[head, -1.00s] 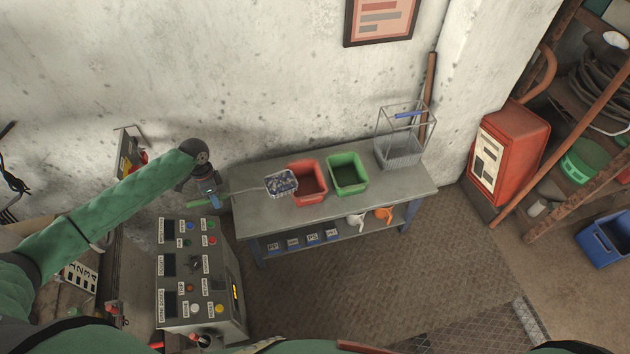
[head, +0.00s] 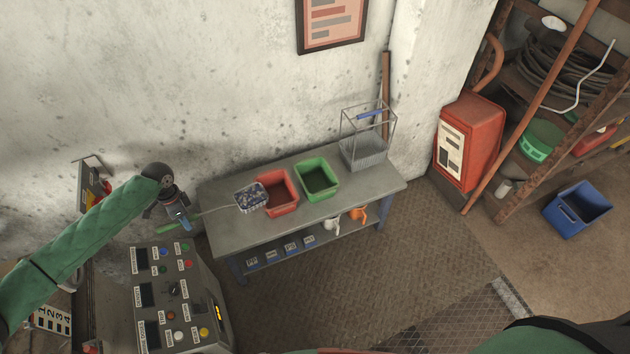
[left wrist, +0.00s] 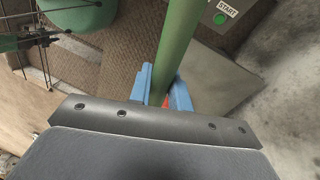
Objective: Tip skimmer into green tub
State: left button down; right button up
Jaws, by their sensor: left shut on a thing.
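My left gripper (head: 180,219) is shut on the green handle of the skimmer, left of the bench. The skimmer's basket (head: 251,197) holds a load of small grey and bluish pieces. The basket is over the bench's left part, beside the red tub (head: 277,207). The green tub (head: 318,193) stands on the bench just right of the red tub. In the left wrist view, the blue fingers (left wrist: 166,88) close around the green handle (left wrist: 180,40). The basket is not seen there. My right gripper is in no view.
The metal bench (head: 365,187) also bears a wire basket (head: 364,150) at its right end. A control panel with buttons (head: 170,295) stands in front of the bench's left end. A red cabinet (head: 470,140) and a blue crate (head: 577,211) are at right.

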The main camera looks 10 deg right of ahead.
pick_arm(q)
jog(key=shift+r, duration=0.1)
dwell(0.4)
jog(key=shift+r, duration=0.15)
jog(key=shift+r+p, duration=1.2)
jog(key=shift+r, duration=1.6)
